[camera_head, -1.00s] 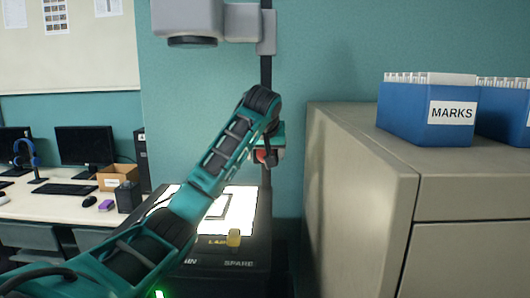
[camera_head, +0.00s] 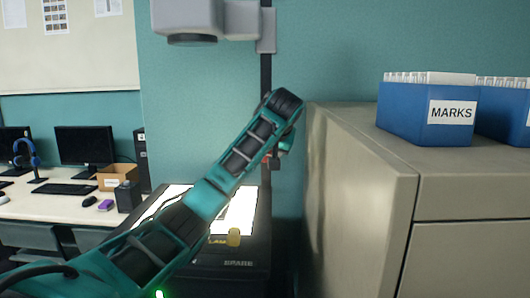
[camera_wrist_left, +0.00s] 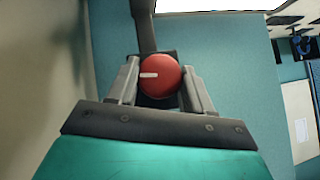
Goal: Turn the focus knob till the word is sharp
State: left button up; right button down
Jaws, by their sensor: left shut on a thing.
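The focus knob (camera_wrist_left: 160,77) is round and red with a white mark in the left wrist view, the mark pointing left. My left gripper (camera_wrist_left: 160,90) is shut on the knob, one finger on each side of it. In the head view my left arm hides most of the knob and the gripper. The overhead projector (camera_head: 240,256) stands below, with its lit glass stage (camera_head: 240,213) partly behind my arm. Its head (camera_head: 190,22) is at the top on a dark post (camera_head: 266,75). The projected word is not in view. My right gripper is not in view.
A beige cabinet (camera_head: 360,210) stands close on the right, with a blue box marked MARKS (camera_head: 425,115) on top. A desk with monitors (camera_head: 85,146) is at the left.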

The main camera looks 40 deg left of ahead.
pick_arm(q)
jog(key=shift+m+g+y, duration=0.4)
jog(key=shift+m+y, duration=0.1)
jog(key=shift+y, duration=0.1)
jog(key=o, duration=1)
jog(key=shift+d+r, duration=0.1)
jog(key=shift+d, duration=0.05)
jog(key=shift+v, duration=6.35)
